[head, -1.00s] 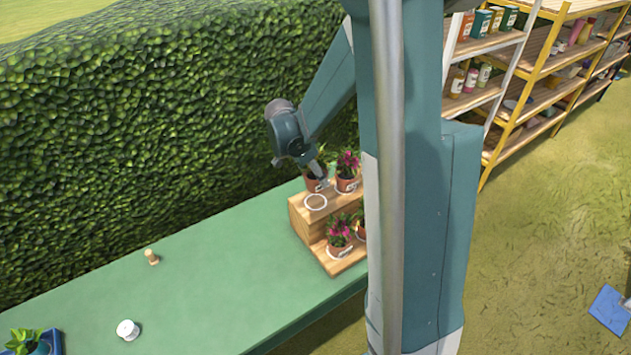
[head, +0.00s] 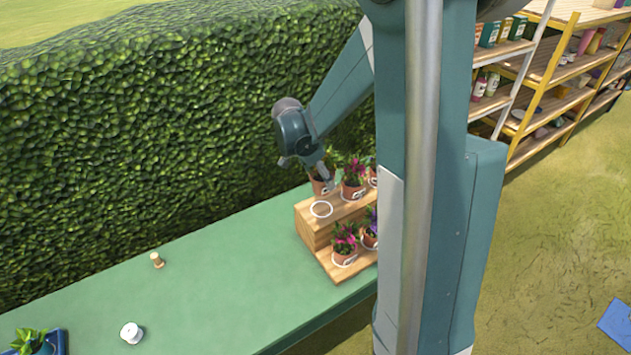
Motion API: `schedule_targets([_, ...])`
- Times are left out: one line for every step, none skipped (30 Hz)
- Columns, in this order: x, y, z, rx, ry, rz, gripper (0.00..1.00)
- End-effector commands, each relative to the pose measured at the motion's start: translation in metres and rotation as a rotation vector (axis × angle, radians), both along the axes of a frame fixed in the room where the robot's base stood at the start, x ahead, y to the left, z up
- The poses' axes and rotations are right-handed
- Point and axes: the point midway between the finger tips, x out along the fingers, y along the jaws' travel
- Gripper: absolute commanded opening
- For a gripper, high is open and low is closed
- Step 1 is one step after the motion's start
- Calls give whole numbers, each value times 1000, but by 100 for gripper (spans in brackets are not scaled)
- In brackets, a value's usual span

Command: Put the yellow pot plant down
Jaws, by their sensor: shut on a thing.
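My gripper (head: 328,183) is at the back of the wooden stepped stand (head: 313,232), above its upper step. It is shut on a terracotta pot plant (head: 318,187), partly hidden behind the fingers. Its leaves show green and dark; I cannot make out yellow flowers. Whether the pot touches the step cannot be told. An empty white ring (head: 321,209) lies on the upper step, just in front of the held pot. A pot with pink flowers (head: 353,191) stands close to the right of the gripper.
Potted flowers (head: 345,256) stand on the lower step. The green table (head: 200,290) is mostly clear, with a small wooden piece (head: 157,260), a white spool (head: 131,333) and a plant in a blue tray (head: 58,341). A hedge (head: 150,130) runs behind. My arm hides the stand's right side.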

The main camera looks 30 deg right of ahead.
Motion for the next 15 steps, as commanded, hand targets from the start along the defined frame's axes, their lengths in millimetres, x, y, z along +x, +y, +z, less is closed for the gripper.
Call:
schedule_targets([0, 0, 0, 0, 0, 0, 32])
schedule_targets([0, 0, 0, 0, 0, 0, 32])
schedule_targets([0, 0, 0, 0, 0, 0, 32])
schedule_targets([0, 0, 0, 0, 0, 0, 32])
schedule_targets([0, 0, 0, 0, 0, 0, 32])
schedule_targets([0, 0, 0, 0, 0, 1, 32])
schedule_targets([0, 1, -1, 0, -1, 1, 32])
schedule_targets([1, 2, -1, 0, 0, 2, 32])
schedule_targets([1, 3, -2, 0, 0, 4, 32])
schedule_targets([2, 4, -3, 0, 0, 5, 32])
schedule_targets([3, 6, -4, 0, 0, 8, 32])
schedule_targets([4, 9, -6, 0, 0, 11, 32])
schedule_targets([5, 11, -7, 0, -1, 14, 32])
schedule_targets([6, 14, -9, 0, 0, 18, 32])
schedule_targets([8, 19, -11, 0, 0, 24, 32])
